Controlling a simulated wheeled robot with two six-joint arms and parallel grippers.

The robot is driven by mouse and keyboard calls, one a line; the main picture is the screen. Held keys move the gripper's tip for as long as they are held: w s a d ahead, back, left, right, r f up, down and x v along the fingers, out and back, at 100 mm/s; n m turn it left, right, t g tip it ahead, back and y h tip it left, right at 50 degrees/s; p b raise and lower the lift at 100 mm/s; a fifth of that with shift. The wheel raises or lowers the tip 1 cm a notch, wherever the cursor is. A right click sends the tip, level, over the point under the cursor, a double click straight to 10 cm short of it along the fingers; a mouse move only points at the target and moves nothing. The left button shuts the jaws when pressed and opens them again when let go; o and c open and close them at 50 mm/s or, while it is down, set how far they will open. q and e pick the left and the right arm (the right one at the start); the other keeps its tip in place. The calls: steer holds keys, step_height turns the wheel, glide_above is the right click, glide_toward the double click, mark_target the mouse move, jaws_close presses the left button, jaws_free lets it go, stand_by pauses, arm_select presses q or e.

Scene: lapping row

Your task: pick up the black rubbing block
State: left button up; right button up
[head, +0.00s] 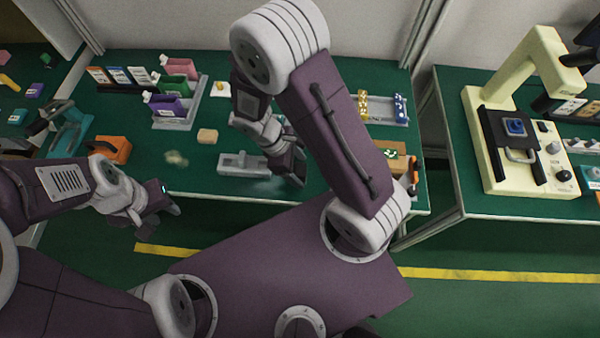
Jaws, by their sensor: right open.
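I cannot make out a black rubbing block for certain; my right arm and gripper hide part of the bench. My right gripper (294,176) points down over the front of the green bench (225,180), at the right end of a grey fixture (240,163). It is open, and I cannot see what lies between its fingers. My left gripper (160,212) hangs off the front edge of the bench at the left. Its jaw opening is too small and dark to judge.
A tan block (207,136) and an orange box (113,149) stand left of the fixture. A grey tray (382,120) lies at the right. A cream machine (483,135) stands on the right-hand bench.

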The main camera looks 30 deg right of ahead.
steer(key=shift+x, duration=0.85)
steer(key=shift+r, duration=0.1)
steer(key=c, duration=1.5)
steer(key=shift+c, duration=0.2)
steer(key=shift+r, duration=0.1)
